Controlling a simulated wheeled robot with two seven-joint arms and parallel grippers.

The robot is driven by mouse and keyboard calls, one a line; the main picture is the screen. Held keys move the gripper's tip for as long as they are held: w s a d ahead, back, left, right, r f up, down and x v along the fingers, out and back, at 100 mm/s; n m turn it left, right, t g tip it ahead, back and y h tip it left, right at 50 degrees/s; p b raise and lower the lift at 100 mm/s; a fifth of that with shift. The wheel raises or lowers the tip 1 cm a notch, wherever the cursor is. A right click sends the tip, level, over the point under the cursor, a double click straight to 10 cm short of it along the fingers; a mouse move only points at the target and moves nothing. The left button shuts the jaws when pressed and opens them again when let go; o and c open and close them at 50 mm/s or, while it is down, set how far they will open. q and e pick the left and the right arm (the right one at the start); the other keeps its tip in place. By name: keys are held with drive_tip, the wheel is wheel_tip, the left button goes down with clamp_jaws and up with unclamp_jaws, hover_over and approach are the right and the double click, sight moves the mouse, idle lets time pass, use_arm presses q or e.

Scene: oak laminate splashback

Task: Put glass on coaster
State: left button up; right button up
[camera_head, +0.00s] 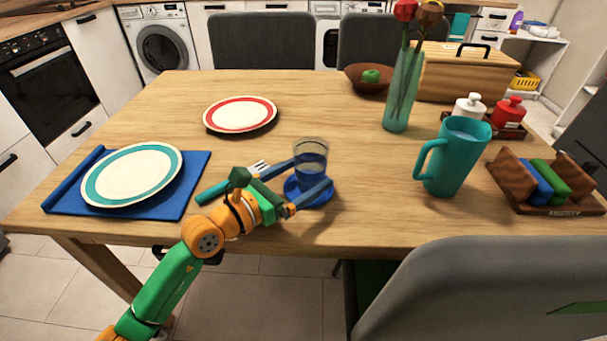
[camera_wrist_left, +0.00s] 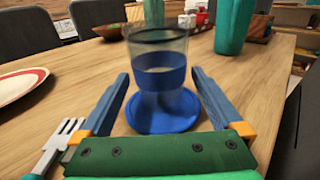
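The clear glass (camera_head: 311,150) with a blue band stands upright at the front middle of the table. It appears to rest on the round blue coaster (camera_head: 297,194), whose rim shows around its base. My left gripper (camera_head: 310,173) is open, its two blue fingers on either side of the glass. In the left wrist view the glass (camera_wrist_left: 158,62) and the coaster (camera_wrist_left: 165,125) lie between and just beyond the fingertips (camera_wrist_left: 165,82), with gaps on both sides. My right gripper is not in view.
A fork (camera_head: 259,167) lies close to my left gripper. A teal-rimmed plate (camera_head: 133,175) on a blue mat (camera_head: 190,188) is at left, a red-rimmed plate (camera_head: 240,114) behind. A teal pitcher (camera_head: 458,157) and vase (camera_head: 402,95) stand to the right. A grey chair (camera_head: 480,300) is at front right.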

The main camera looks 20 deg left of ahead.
use_arm(q)
drive_tip(key=shift+s+a+r, duration=0.15)
drive_tip(key=b+v, duration=0.3)
drive_tip(key=v, duration=0.7)
drive_tip(key=shift+s, duration=0.3)
drive_tip(key=shift+s+a, duration=0.3)
drive_tip(key=shift+s, duration=0.15)
drive_tip(key=shift+r, duration=0.1)
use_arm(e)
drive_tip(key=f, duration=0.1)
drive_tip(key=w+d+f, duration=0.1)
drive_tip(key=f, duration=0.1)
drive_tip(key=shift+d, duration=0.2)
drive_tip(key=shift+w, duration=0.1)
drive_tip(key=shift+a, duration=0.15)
